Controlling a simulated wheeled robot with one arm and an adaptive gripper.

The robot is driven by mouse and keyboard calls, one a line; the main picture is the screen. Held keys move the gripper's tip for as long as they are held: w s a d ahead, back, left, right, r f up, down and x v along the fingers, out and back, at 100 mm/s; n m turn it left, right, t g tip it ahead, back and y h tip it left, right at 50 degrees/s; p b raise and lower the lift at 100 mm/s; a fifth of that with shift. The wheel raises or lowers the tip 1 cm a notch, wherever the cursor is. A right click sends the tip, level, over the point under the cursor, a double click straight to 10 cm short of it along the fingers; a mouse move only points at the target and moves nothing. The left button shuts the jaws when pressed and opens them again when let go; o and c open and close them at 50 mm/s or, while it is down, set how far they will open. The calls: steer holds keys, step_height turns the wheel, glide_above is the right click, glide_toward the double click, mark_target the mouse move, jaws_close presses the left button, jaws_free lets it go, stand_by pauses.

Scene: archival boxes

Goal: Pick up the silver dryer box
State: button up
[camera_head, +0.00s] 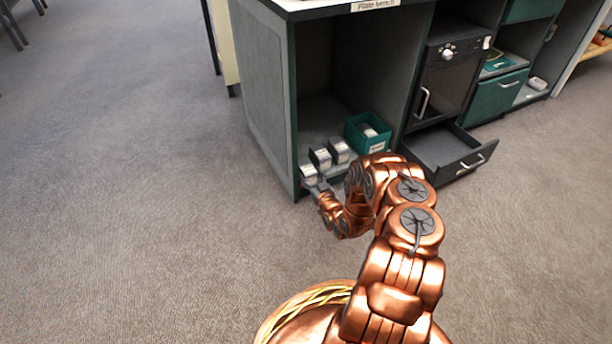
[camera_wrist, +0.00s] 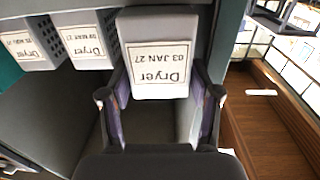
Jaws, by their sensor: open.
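A pale silver dryer box (camera_wrist: 160,55) with a label reading "Dryer 03 JAN 27", upside down in the wrist view, lies between the two fingers of my gripper (camera_wrist: 160,97). The fingers are open on either side of its near end, and a gap shows beside them. In the head view this box (camera_head: 309,173) is the nearest of the row at the front left edge of the cabinet's low shelf, with my gripper (camera_head: 317,187) right at it. Two similar boxes with Dryer labels (camera_wrist: 87,42) (camera_wrist: 32,44) stand beside it; their dates are hard to read.
The cabinet (camera_head: 270,95) has a side wall close to the nearest box. A green bin (camera_head: 381,143) stands on the shelf right of the boxes. An open dark drawer (camera_head: 447,157) juts out farther right. The carpet (camera_head: 130,180) on the left is clear.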

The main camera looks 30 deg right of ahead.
steer(key=shift+w, duration=0.4)
steer(key=c, duration=1)
steer(key=shift+d+r, duration=0.1)
steer(key=shift+r, duration=0.05)
steer(key=shift+c, duration=0.2)
steer(key=shift+d+r+p, duration=0.2)
steer(key=shift+r+p, duration=0.45)
steer(key=shift+p, duration=0.1)
step_height(320, 180, up, 10)
steer(key=p, duration=0.4)
steer(key=s+d+p, duration=0.1)
steer(key=d+p, duration=0.2)
steer(key=d, duration=1.6)
steer(key=shift+s+d+p, duration=0.25)
steer(key=shift+s+p, duration=0.1)
